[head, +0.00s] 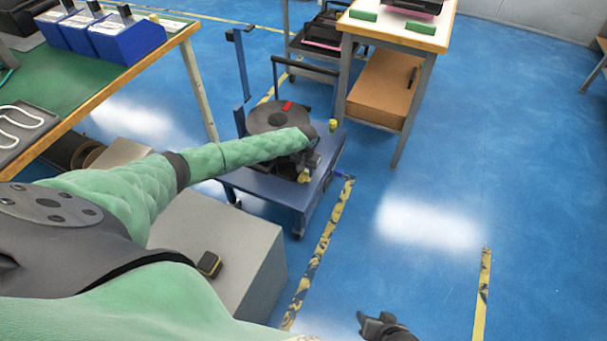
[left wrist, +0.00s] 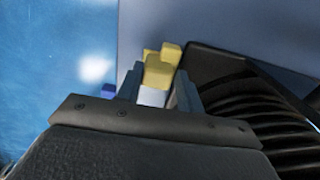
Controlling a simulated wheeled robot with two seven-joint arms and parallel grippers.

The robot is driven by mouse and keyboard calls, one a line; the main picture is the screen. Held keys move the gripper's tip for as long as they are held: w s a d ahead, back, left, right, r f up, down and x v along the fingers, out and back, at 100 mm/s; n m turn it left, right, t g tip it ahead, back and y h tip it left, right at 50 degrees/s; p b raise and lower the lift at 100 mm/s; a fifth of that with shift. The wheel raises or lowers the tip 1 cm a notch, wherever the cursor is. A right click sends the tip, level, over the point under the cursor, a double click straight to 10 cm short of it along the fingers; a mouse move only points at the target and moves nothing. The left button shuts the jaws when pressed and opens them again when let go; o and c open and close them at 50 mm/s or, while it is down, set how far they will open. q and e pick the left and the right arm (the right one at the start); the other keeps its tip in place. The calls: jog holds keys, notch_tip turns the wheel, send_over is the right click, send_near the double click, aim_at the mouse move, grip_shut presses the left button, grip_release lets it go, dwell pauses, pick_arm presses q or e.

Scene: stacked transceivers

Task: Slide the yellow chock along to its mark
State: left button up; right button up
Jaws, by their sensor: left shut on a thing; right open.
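The yellow chock (left wrist: 159,70) sits between the two fingers of my left gripper (left wrist: 156,88) in the left wrist view, and the fingers are shut on it. A pale patch shows just below it, between the fingers. In the head view, yellow (head: 304,175) shows just below my left gripper (head: 309,158), at the blue cart's deck (head: 270,188). A dark round drum (head: 262,121) with a red patch (head: 287,105) stands beside it. I cannot tell which spot is the chock's mark. My right gripper (head: 376,320) is open and empty, low over the floor.
A second yellow piece (head: 333,125) stands near the cart's far right corner. A wooden-topped bench (head: 395,38) is close behind the cart. A grey box (head: 225,240) lies under my left arm. Blue floor is open on the right.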

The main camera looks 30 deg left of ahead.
pick_arm(q)
jog(key=shift+w+d+p, duration=0.1)
jog(key=shift+d+p, duration=0.8)
jog(key=shift+d, duration=1.3)
jog(key=o, duration=1.1)
jog(key=shift+a, duration=0.1)
